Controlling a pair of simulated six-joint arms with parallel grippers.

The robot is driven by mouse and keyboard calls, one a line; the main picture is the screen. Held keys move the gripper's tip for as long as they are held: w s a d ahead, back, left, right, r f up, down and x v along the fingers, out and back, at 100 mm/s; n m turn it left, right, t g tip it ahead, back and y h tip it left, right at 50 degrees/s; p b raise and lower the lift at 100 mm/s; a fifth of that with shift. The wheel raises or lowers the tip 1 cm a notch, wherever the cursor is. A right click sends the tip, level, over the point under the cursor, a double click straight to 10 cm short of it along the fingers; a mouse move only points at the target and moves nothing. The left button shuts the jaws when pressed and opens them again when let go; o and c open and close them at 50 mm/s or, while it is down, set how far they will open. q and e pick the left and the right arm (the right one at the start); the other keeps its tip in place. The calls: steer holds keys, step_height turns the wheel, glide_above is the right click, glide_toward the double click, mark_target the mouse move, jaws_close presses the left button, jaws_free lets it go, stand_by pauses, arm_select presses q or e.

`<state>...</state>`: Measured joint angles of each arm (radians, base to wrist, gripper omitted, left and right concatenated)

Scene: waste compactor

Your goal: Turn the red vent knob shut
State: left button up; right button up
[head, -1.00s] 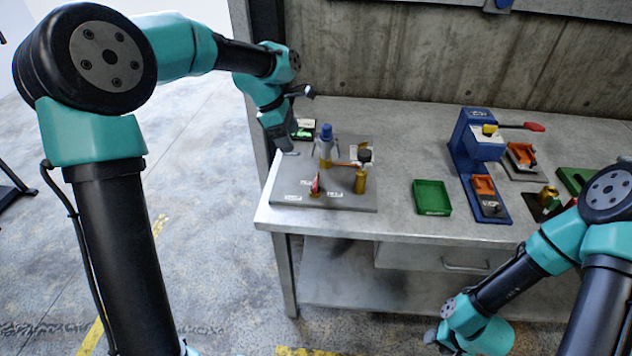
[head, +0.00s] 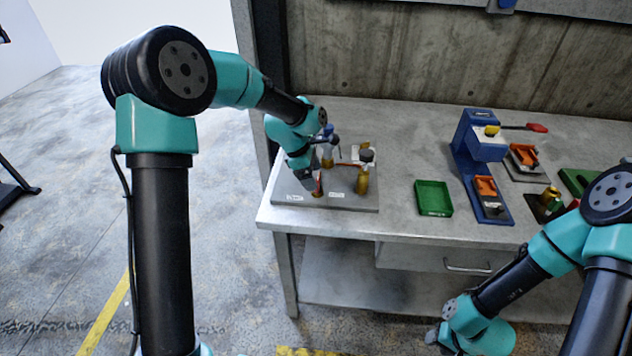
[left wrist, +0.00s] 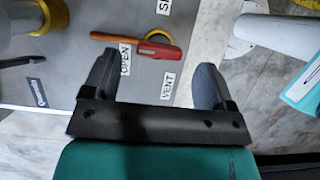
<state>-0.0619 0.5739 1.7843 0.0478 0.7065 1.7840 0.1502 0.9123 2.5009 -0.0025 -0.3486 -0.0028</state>
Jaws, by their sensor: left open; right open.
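The red vent knob (head: 319,185) stands on the grey panel (head: 350,201) at the left end of the bench. In the left wrist view the knob (left wrist: 158,49) lies over a brass ring, just beyond my fingertips and roughly between their lines. A thin orange bar (left wrist: 108,37) meets its left side; I cannot tell if they are joined. The OPEN label (left wrist: 125,59) and VENT label (left wrist: 168,86) are nearby; another label is cut off. My left gripper (head: 314,188) is open and empty, close to the knob. My right gripper (head: 436,338) is low in front of the bench, its fingers barely visible.
A green tray (head: 433,198) and a blue press (head: 475,150) are further right. The bench between panel and tray is clear.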

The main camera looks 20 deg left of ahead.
arm_select(q)
steer(key=shift+x, duration=1.65)
steer(key=c, duration=0.9)
